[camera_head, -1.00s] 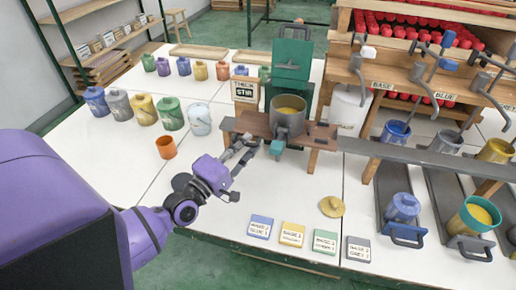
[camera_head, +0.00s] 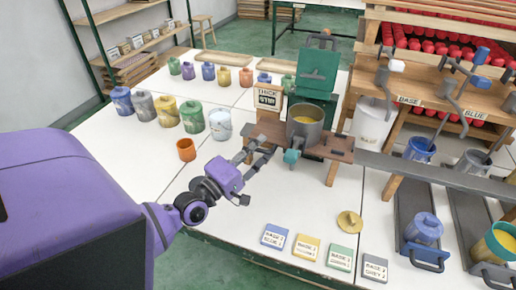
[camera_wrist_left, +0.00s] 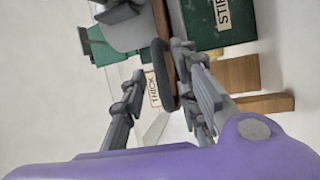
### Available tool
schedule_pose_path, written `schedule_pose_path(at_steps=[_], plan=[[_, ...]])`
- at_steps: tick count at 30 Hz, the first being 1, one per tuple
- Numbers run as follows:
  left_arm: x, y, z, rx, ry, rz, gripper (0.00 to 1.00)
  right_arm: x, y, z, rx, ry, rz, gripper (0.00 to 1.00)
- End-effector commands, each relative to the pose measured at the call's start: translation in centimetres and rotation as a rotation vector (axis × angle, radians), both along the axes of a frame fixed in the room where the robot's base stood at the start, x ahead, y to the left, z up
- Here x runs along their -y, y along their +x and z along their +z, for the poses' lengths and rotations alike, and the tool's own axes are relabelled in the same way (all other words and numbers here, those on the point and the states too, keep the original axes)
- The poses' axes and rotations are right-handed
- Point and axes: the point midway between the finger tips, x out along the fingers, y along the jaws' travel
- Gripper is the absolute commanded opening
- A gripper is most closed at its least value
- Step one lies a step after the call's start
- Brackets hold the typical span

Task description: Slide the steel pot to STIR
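The steel pot (camera_head: 305,130), with yellow content, stands on a low wooden bench (camera_head: 338,146) in front of the green stirring machine (camera_head: 314,73). A STIR label (camera_wrist_left: 223,14) shows on green in the left wrist view, and a THICK sign (camera_head: 267,94) stands left of the pot. The grey pot side (camera_wrist_left: 122,32) is partly cut off at the top of the wrist view. My left gripper (camera_head: 259,154) is at the bench's front left, left of the pot. Its two fingers are apart, with a dark bar between them in the wrist view; contact is unclear. My right gripper is not in view.
A teal part (camera_head: 292,157) sticks out below the pot. An orange cup (camera_head: 186,150) and several coloured jars stand left. Label cards (camera_head: 307,247) and a yellow lid (camera_head: 350,221) lie in front. A grey rail (camera_head: 425,168) runs right from the bench.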

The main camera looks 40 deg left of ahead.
Motion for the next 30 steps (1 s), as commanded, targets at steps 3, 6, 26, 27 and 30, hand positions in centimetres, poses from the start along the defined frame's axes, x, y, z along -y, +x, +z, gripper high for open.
schedule_pose_path(at_steps=[3,6,26,27,30], plan=[[0.0,-0.1,-0.2,-0.004,-0.002,0.0,0.28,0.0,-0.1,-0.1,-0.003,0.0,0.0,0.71],[0.0,-0.3,-0.4,-0.007,-0.002,0.0,0.28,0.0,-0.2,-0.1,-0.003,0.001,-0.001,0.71],[-0.9,-11.2,-2.1,-0.005,0.0,-0.001,0.28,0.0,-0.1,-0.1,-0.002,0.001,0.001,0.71],[-0.9,-11.4,-2.1,-0.004,-0.002,-0.001,0.28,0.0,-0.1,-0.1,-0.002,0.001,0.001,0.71],[-1.0,-11.8,-2.1,-0.004,-0.002,-0.001,0.28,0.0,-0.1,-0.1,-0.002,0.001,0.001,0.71]])
